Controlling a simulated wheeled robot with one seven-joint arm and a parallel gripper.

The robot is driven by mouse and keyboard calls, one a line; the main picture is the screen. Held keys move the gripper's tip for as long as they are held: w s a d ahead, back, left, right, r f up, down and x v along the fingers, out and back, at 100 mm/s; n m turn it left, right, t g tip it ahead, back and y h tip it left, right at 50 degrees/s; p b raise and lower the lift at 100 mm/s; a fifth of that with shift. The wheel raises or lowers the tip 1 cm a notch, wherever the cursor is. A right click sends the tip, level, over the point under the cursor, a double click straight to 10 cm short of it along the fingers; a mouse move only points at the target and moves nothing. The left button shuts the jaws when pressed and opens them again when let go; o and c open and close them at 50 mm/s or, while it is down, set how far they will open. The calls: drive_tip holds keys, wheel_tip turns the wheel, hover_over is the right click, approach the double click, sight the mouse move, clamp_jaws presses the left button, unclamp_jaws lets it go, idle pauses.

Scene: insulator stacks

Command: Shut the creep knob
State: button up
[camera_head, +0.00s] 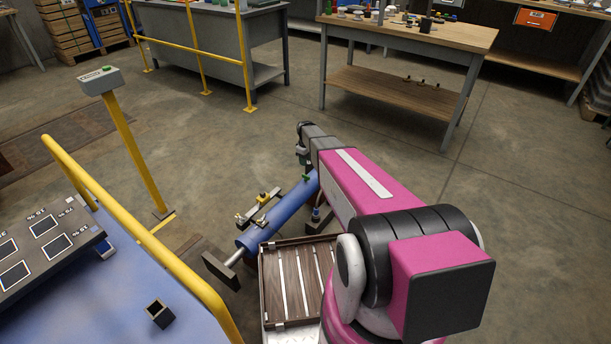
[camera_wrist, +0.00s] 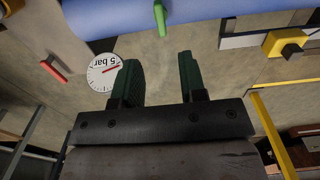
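A blue cylinder (camera_head: 283,212) lies low in front of me, and it also crosses the top of the wrist view (camera_wrist: 215,14). A small green knob (camera_wrist: 160,18) sticks out from its side; it shows in the head view too (camera_head: 306,177). A yellow knob (camera_wrist: 285,43) sits on a bar beside the cylinder. No label shows which one is the creep knob. My gripper (camera_wrist: 160,78) is open and empty, its two dark green fingers apart, with the green knob beyond the gap between them. In the head view its fingers cannot be made out clearly.
A round gauge (camera_wrist: 104,73) marked "5 bar" is close to the left finger, and a red handle (camera_wrist: 53,67) is farther left. A slatted tray (camera_head: 297,283) stands by the cylinder. A yellow rail (camera_head: 140,230) is at left. Open floor lies beyond.

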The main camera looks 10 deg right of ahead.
sight(306, 178)
wheel_tip(306, 178, down, 10)
drive_tip(key=shift+f, duration=0.15)
idle(0.3)
clamp_jaws()
